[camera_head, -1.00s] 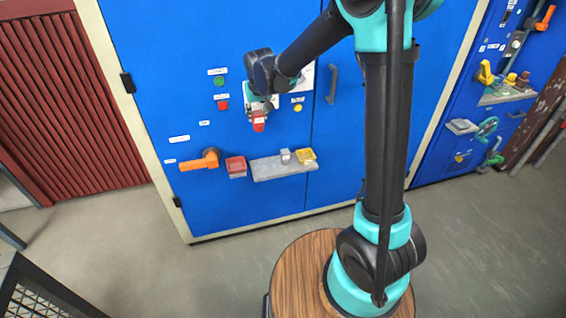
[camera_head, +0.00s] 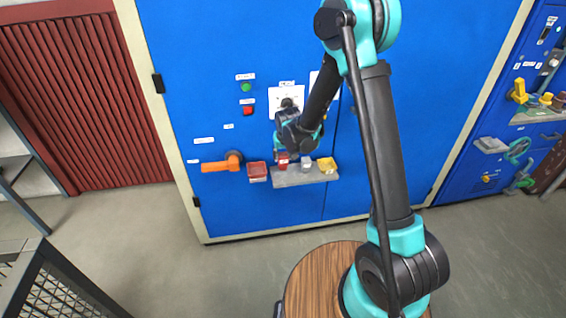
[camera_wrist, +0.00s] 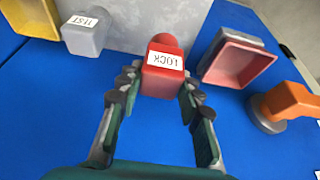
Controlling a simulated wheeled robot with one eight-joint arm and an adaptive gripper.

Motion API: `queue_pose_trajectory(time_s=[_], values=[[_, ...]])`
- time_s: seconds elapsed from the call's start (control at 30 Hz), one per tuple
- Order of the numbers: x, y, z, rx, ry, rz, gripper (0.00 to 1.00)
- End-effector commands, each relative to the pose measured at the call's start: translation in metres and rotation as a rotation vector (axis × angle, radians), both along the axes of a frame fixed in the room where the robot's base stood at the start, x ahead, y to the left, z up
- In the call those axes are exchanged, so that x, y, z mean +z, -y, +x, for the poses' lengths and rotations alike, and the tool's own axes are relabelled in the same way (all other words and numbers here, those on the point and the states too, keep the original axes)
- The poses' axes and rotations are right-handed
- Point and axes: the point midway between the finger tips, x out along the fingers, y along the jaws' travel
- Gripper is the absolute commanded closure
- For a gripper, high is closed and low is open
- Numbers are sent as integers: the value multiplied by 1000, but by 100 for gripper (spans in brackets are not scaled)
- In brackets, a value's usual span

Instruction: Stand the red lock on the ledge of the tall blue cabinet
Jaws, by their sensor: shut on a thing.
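The red lock (camera_wrist: 163,72), labelled LOCK, is between my gripper's fingertips (camera_wrist: 160,88) in the wrist view, and the fingers are shut on it. In the head view the lock (camera_head: 283,161) shows below my gripper (camera_head: 284,150), at the left part of the grey ledge (camera_head: 290,181). The ledge also shows behind the lock in the wrist view (camera_wrist: 130,25). I cannot tell whether the lock's base touches the ledge. The tall blue cabinet (camera_head: 230,60) carries the ledge on its front.
A grey TEST block (camera_head: 306,164) and a yellow tray-like piece (camera_head: 327,165) stand on the ledge right of the lock. A red open box (camera_head: 257,171) and an orange handle (camera_head: 220,164) are left of the ledge. The ledge's left part is narrow beside the box.

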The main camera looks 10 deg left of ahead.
Motion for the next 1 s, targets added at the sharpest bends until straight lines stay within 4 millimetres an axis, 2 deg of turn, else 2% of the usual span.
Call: queue_pose_trajectory(time_s=[0.27, 0.63, 0.67, 0.7, 0.83, 1.0], values=[[-32, 0, 0, 0, 0, 0, 95], [-36, 0, 0, 0, 0, 0, 95], [-36, 0, 0, 0, 0, 0, 64], [-36, 0, 0, 0, 0, 0, 58], [-35, 0, 0, 0, 0, 0, 44], [-35, 0, 0, 0, 0, 0, 44]])
